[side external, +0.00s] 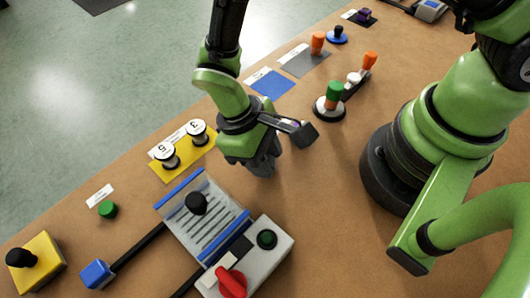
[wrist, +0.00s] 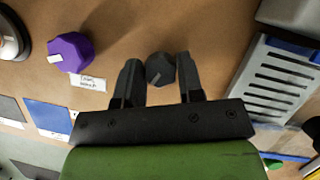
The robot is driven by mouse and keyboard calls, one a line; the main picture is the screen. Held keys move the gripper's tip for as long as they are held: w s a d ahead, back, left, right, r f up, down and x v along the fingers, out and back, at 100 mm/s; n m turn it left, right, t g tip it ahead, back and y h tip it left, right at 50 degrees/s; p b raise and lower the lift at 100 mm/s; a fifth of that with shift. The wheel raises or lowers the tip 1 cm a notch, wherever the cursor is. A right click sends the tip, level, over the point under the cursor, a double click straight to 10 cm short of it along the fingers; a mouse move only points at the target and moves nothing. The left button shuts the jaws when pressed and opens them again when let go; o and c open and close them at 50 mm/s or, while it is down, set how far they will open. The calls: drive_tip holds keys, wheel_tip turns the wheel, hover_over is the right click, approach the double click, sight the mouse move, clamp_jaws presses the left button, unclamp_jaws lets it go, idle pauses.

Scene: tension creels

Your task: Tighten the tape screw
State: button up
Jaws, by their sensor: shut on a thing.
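In the wrist view my gripper (wrist: 157,88) has its two fingers on either side of a dark grey faceted knob (wrist: 159,69) with a small pale mark on top, and is shut on it. Whether this knob is the tape screw I cannot tell. In the side view my gripper (side external: 263,166) points down at the table and its fingers hide the knob. A purple faceted knob (wrist: 70,52) stands to the left in the wrist view, apart from my fingers. A white label (wrist: 88,83) lies beside it, its print too small to read surely.
A slotted plate (wrist: 270,82) with blue edges lies right in the wrist view. The side view shows a control box (side external: 270,237) with a red knob (side external: 231,283), a yellow plate (side external: 184,155) with two white spools, and a green-topped post (side external: 333,93).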

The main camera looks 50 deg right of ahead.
drive_tip(key=m+y, duration=0.1)
drive_tip(key=m, duration=0.3)
drive_tip(key=shift+y, duration=0.3)
drive_tip(key=m+y, duration=0.1)
drive_tip(key=m, duration=0.3)
drive_tip(key=shift+d+m+y, duration=0.15)
drive_tip(key=shift+m+y, duration=0.15)
drive_tip(key=shift+y, duration=0.1)
drive_tip(key=m+t+y, duration=0.1)
drive_tip(key=m, duration=0.3)
drive_tip(key=m+t+y, duration=0.1)
drive_tip(key=m, duration=0.3)
drive_tip(key=shift+s+m, duration=0.1)
drive_tip(key=shift+m, duration=0.3)
drive_tip(key=o, duration=0.9)
